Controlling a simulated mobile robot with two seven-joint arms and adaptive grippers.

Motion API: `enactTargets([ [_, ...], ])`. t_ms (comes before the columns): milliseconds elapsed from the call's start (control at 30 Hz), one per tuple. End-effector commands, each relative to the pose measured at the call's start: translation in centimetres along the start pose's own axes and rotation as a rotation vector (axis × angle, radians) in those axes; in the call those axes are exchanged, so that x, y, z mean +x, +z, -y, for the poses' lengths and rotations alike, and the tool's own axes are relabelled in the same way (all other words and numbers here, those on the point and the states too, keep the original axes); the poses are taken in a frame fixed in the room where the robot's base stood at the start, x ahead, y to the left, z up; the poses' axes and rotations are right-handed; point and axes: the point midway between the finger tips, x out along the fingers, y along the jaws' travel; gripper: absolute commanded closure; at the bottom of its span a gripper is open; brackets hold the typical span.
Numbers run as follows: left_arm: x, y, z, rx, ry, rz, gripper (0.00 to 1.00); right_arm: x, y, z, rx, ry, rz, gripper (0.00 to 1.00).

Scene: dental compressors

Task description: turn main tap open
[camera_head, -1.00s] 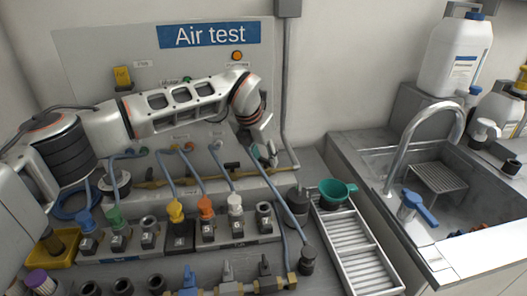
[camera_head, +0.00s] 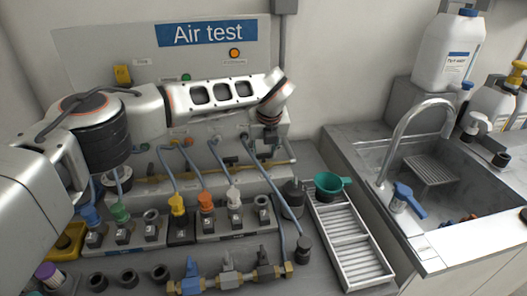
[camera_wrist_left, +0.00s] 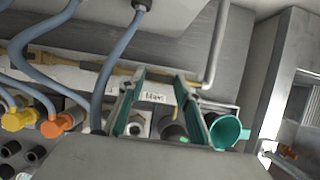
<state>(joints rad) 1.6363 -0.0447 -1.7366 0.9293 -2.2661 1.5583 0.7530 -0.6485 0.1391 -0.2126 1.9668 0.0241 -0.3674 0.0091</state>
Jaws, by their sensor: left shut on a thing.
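My left gripper (camera_head: 268,143) points down at the right end of the brass pipe along the wall unit. In the left wrist view its teal fingers (camera_wrist_left: 160,82) close in towards each other at the brass pipe (camera_wrist_left: 100,66), above a small white label (camera_wrist_left: 154,97). It is shut on the main tap there, whose handle is mostly hidden by the fingers, so its angle cannot be told. A black handle (camera_head: 230,160) shows on the same pipe, left of the gripper. My right gripper is not in view.
Blue hoses (camera_head: 222,160) hang in front of the wall unit, close to my left arm. A green funnel (camera_head: 328,184) stands at a white rack (camera_head: 345,240). Coloured connectors (camera_head: 206,201) line the bench. A sink (camera_head: 430,180) is at right.

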Motion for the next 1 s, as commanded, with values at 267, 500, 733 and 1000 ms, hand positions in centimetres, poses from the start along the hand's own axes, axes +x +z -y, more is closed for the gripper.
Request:
enactTargets([
  [267, 0.03, -0.02, 0.01, -0.031, 0.013, -0.001, 0.88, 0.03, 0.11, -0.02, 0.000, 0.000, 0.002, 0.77],
  [500, 0.03, -0.03, 0.00, -0.032, 0.013, -0.002, 0.88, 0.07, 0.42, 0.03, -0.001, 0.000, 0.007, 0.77],
  [733, 0.02, -0.02, 0.01, -0.032, 0.013, -0.001, 0.50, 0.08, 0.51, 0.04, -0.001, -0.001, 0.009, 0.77],
  [1000, -0.09, 0.01, 0.02, -0.030, 0.012, -0.001, 0.50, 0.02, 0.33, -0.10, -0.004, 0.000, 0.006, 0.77],
])
